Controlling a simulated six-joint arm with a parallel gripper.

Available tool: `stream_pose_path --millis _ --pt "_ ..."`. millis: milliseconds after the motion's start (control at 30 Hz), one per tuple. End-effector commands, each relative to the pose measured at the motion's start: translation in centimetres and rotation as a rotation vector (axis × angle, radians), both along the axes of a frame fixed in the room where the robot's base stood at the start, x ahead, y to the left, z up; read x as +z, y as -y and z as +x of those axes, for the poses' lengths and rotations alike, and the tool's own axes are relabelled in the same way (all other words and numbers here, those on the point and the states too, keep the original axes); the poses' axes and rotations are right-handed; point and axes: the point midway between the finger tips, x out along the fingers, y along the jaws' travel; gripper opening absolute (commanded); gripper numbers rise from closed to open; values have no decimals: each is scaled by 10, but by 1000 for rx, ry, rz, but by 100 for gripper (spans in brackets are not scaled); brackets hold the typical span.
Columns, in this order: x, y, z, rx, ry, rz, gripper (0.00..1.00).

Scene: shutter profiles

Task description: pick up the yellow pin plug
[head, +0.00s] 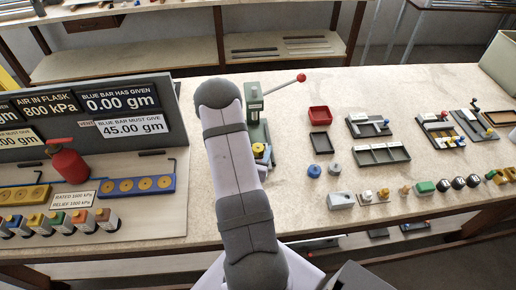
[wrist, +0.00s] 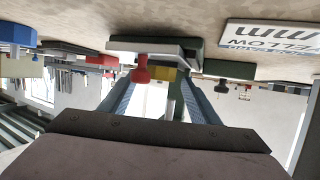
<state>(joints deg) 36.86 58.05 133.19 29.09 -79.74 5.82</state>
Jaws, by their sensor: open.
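I cannot tell whether either finger touches the yellow piece. In the head view, a yellow round piece (head: 259,150) shows at the foot of the green press (head: 254,105), just right of my arm. My gripper is mostly hidden behind my arm there.
The press has a lever with a red ball (head: 301,78). A red tray (head: 320,116), dark trays (head: 382,153) and small knobs and plugs (head: 405,190) lie to the right. A display board (head: 125,103) and red flask (head: 67,160) stand at left. Bare tabletop (head: 400,85) shows at the back.

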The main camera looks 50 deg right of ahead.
Motion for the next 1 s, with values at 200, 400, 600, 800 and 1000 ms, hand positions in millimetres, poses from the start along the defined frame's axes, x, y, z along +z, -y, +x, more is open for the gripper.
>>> stream_pose_path --millis 200,400,600,800,1000 --pt "0 0 0 0 0 1 40" --pt "0 0 0 0 0 0 7" --pt "0 0 0 0 0 0 7" --pt "3 0 0 0 0 -1 7" --pt "14 0 0 0 2 -1 7"
